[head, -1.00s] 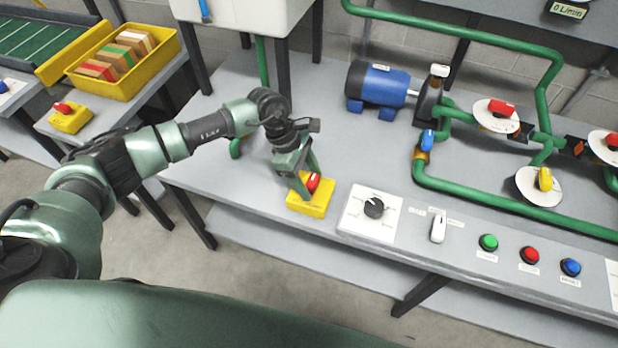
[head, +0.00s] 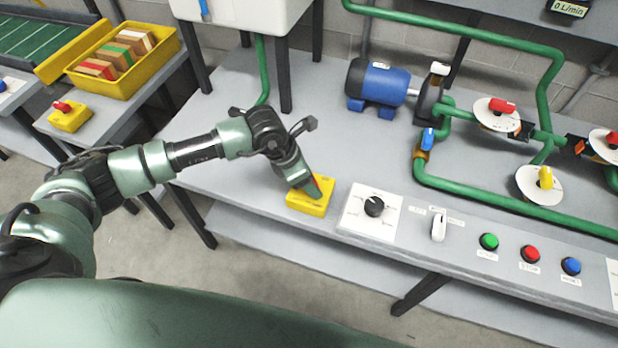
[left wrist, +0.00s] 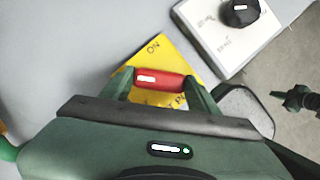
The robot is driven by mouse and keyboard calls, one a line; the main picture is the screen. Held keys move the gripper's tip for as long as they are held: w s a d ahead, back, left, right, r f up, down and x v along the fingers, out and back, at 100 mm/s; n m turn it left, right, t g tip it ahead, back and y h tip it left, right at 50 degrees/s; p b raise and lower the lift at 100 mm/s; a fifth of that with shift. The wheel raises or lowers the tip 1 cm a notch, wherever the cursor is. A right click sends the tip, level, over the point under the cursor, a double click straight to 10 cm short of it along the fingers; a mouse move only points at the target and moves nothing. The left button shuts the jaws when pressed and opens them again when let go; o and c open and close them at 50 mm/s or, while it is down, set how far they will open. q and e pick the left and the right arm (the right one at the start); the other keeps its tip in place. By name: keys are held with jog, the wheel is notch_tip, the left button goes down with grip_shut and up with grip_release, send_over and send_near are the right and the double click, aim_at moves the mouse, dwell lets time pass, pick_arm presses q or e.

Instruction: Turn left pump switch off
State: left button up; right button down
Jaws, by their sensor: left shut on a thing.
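The left pump switch is a yellow box (head: 307,207) on the front edge of the grey bench, left of the white dial panel. In the left wrist view its yellow plate (left wrist: 160,55) carries the word "ON" near the far corner. Its red handle (left wrist: 160,79) lies between the two fingers of my left gripper (left wrist: 161,84), which is shut on it. In the head view the gripper (head: 315,190) covers the red handle.
A black dial (head: 374,207) on a white panel is close on the right. A white toggle (head: 438,228) and green, red and blue buttons follow along the edge. A blue pump motor (head: 378,86) and green pipes stand behind. Another yellow switch (head: 70,116) sits far left.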

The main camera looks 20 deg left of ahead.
pick_arm(q)
jog(key=n+t+y+b, duration=0.1)
jog(key=n, duration=0.3)
jog(key=shift+d+n+b, duration=0.15)
jog(key=shift+n+b, duration=0.15)
jog(key=shift+s+n+t+y+b, duration=0.15)
jog(key=shift+n+y+b, duration=0.45)
jog(key=shift+n, duration=0.7)
jog(key=shift+w+n+t+y+b, duration=0.1)
jog(key=shift+n+t+y+b, duration=0.15)
jog(key=shift+n+y+b, duration=0.7)
jog(key=shift+n+h+p, duration=0.25)
jog(key=shift+n+p, duration=0.15)
jog(key=shift+n, duration=0.05)
jog(key=o, duration=1.4)
jog(key=shift+c, duration=0.2)
jog(key=v, duration=0.8)
jog(key=shift+b, duration=0.3)
jog(key=shift+f, duration=0.1)
